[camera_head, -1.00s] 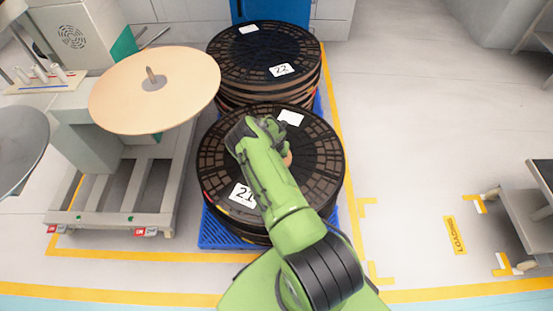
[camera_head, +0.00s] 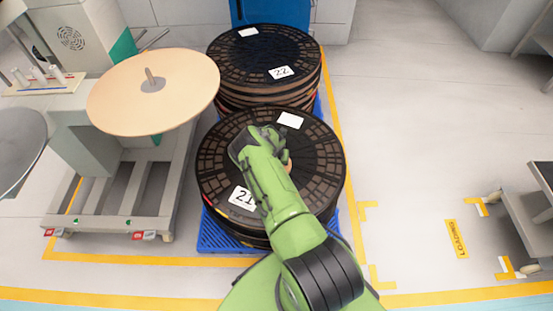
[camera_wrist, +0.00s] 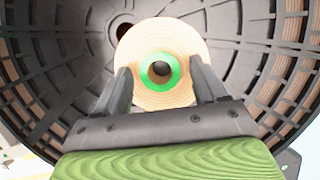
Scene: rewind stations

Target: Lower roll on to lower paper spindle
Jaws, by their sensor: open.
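A small cream paper roll (camera_wrist: 160,40) with a green core ring (camera_wrist: 160,71) is over the black reel in the wrist view. Only a tan sliver of it (camera_head: 289,157) shows past my arm in the head view. My gripper (camera_wrist: 163,85) is open, with one finger on each side of the roll; whether they touch it I cannot tell. In the head view my gripper (camera_head: 258,142) is over the reel labelled 21, its fingertips mostly hidden. A tan round disc (camera_head: 180,85) with a short upright spindle (camera_head: 150,75) stands on the machine at left.
The black reel stack labelled 21 (camera_head: 215,175) sits on a blue pallet (camera_head: 218,238). A second stack, labelled 22 (camera_head: 262,55), stands behind it. A grey disc (camera_head: 18,145) is at the left edge. A cart (camera_head: 525,215) stands at right, with clear floor between.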

